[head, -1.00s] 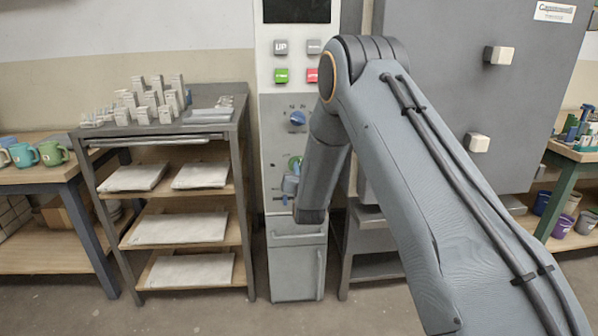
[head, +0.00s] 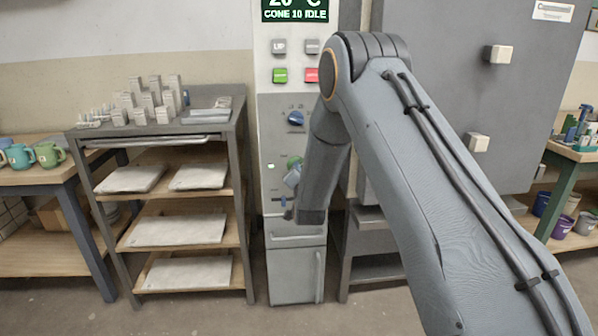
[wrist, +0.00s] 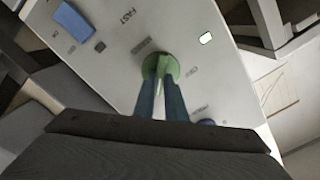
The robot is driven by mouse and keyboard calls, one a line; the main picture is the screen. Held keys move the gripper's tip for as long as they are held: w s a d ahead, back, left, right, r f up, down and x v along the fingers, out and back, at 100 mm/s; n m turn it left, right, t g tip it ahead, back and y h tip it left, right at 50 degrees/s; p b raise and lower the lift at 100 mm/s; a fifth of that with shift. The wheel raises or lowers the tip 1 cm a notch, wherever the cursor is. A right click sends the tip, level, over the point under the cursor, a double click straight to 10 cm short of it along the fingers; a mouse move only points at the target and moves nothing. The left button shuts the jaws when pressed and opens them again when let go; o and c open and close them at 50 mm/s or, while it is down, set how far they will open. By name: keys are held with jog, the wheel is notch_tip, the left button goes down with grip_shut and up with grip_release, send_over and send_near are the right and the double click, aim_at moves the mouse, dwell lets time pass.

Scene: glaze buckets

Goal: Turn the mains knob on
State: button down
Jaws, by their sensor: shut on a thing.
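The green mains knob (head: 294,162) sits on the light grey control panel (head: 270,130), below a blue knob (head: 296,118). In the wrist view the green knob (wrist: 160,70) lies between my two blue fingertips, which are shut on it. My gripper (wrist: 161,88) faces the panel. In the head view my gripper (head: 291,180) is partly hidden by my arm. The display (head: 296,10) is lit and reads "CONE 10 IDLE". A small lamp (wrist: 206,38) on the panel glows white-green.
A shelf rack (head: 243,165) with pale slabs stands left of the panel, with small pale blocks on top. A large grey cabinet (head: 470,80) stands to the right. Below the panel is a grey compartment with a handle (head: 297,237). Open floor lies in front.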

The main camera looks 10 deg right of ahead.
dwell(0.3)
jog(key=c, duration=1.8)
grip_release()
jog(key=s, duration=0.7)
jog(key=shift+s, duration=0.4)
jog(key=s+d+r+n+g, duration=0.25)
jog(key=s+n+g, duration=0.45)
jog(key=s, duration=1.6)
jog(key=s+d+r+n+g, duration=0.25)
jog(key=s+g, duration=0.85)
jog(key=s, duration=1.2)
jog(key=d+r+p, duration=0.4)
jog(key=r+p, duration=0.1)
jog(key=p, duration=0.7)
jog(key=shift+s+d, duration=0.15)
jog(key=shift+s, duration=0.3)
